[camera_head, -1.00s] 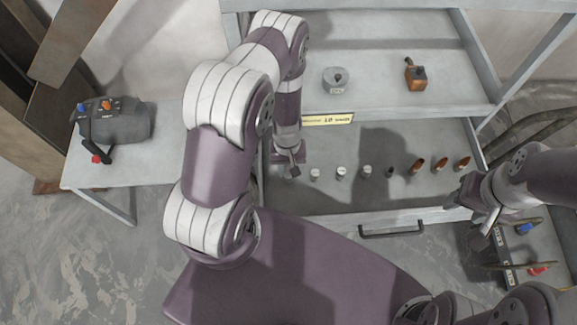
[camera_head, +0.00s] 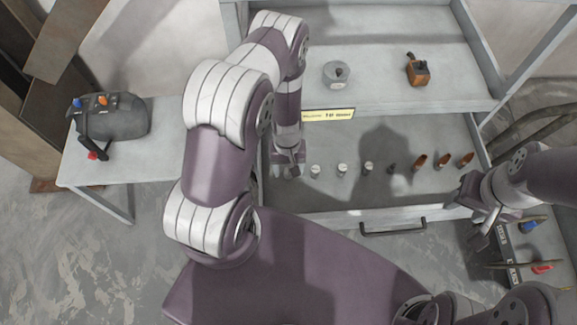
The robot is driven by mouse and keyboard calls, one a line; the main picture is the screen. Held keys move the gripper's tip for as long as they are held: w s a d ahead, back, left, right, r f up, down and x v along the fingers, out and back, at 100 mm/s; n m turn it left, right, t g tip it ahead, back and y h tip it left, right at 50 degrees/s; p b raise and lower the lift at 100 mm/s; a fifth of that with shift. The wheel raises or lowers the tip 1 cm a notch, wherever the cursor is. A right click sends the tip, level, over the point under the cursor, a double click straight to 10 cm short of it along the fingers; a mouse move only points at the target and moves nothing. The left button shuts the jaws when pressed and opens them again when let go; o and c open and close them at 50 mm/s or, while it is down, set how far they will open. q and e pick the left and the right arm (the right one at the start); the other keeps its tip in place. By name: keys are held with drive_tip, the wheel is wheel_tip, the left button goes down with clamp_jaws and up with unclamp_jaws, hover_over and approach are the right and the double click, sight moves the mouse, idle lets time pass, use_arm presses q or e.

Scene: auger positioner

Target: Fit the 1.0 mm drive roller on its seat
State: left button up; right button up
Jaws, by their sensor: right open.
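Several small rollers stand in a row in the open drawer (camera_head: 330,203). Three are pale: one on the left (camera_head: 315,170), one in the middle (camera_head: 342,170) and one on the right (camera_head: 368,168). Their sizes are too small to read. My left gripper (camera_head: 289,172) points down at the left end of this row, just left of the first pale roller. Whether its fingers hold anything is not clear. My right gripper (camera_head: 472,222) is open and empty beside the drawer's front right corner. A dark machine (camera_head: 120,118) with blue and orange knobs and a black lever sits on the left table; no roller seat can be made out.
A yellow label (camera_head: 328,115) is on the shelf edge. Tools lie in a tray (camera_head: 507,245) at right.

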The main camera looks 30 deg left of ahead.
use_arm(q)
wheel_tip(320, 180, up, 13)
drive_tip(key=w+a+p, duration=0.1)
drive_tip(key=shift+w+f+p, duration=0.2)
drive_tip(key=shift+w+p, duration=0.05)
drive_tip(key=shift+p, duration=0.15)
drive_tip(key=s+d+r+m+t, duration=0.1)
drive_tip(key=s+r+m, duration=0.2)
drive_tip(key=r, duration=0.7)
drive_tip(key=s+d+r+m+t+y, duration=0.1)
drive_tip(key=s+d+r+m, duration=0.1)
drive_tip(key=r, duration=0.8)
drive_tip(key=shift+s+d+m+t+p, duration=0.25)
drive_tip(key=shift+s+m+t+p, duration=0.15)
drive_tip(key=shift+m, duration=0.2)
